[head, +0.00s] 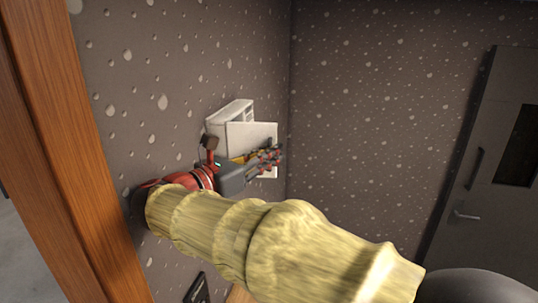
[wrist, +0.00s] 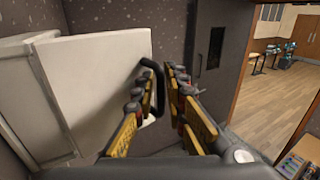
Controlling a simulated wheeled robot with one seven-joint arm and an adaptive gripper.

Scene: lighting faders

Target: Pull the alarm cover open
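The white alarm box (head: 228,114) is mounted on the speckled left wall. Its flat white cover (head: 255,133) stands swung out from the box, partly open. In the wrist view the cover (wrist: 100,75) fills the left side, with the box body (wrist: 25,90) behind it. A black handle (wrist: 159,78) sticks out from the cover's right edge. My gripper (wrist: 163,88) is at this edge, its fingers apart, with the handle between them near the left finger. I see a gap to the right finger. In the head view my gripper (head: 265,159) overlaps the cover's lower part.
A wooden post (head: 60,150) stands close at the left. A grey door (head: 490,165) is in the far wall. In the wrist view, open wooden floor (wrist: 275,100) and distant tables show through a doorway at the right.

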